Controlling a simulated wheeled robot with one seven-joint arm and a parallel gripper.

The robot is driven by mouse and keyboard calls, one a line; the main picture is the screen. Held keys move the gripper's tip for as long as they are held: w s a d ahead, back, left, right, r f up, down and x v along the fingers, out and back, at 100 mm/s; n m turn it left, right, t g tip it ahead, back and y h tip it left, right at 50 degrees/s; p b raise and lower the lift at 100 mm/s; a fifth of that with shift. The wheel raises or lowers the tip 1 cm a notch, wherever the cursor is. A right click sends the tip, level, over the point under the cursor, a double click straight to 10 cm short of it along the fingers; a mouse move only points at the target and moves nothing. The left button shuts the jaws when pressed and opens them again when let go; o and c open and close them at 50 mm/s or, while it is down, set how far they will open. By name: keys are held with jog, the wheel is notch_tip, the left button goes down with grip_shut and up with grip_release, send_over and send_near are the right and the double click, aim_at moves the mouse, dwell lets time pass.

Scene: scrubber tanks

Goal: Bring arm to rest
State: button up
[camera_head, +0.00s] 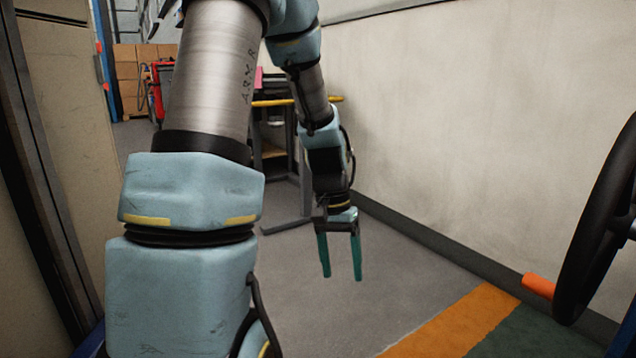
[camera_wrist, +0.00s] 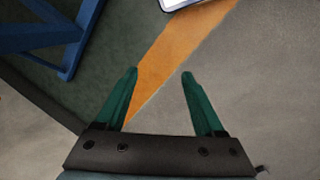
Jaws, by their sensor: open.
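My gripper (camera_head: 341,278) hangs at the end of my raised, bent arm with its two green fingers pointing down over the grey floor. The fingers are apart with nothing between them. In the wrist view my gripper (camera_wrist: 160,75) is also open and empty, with floor and an orange stripe seen beyond the fingertips. The gripper touches nothing that I can see. My arm hides part of the middle of the head view.
A pale wall (camera_head: 450,120) runs along the right. A black wheel (camera_head: 592,225) stands at the right edge. A workbench (camera_head: 272,102) and stacked boxes (camera_head: 135,75) are behind my arm. A blue frame (camera_wrist: 60,38) shows in the wrist view. The grey floor (camera_head: 400,270) near the gripper is clear.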

jog(key=s+a+r+n+t+y, duration=0.1)
jog(key=s+a+r+n+t, duration=0.1)
jog(key=a, duration=0.4)
jog(key=s+a+r+n+t, duration=0.2)
jog(key=a, duration=0.3)
notch_tip(320, 180, up, 38)
jog(key=p, duration=3.8)
jog(key=shift+a, duration=0.2)
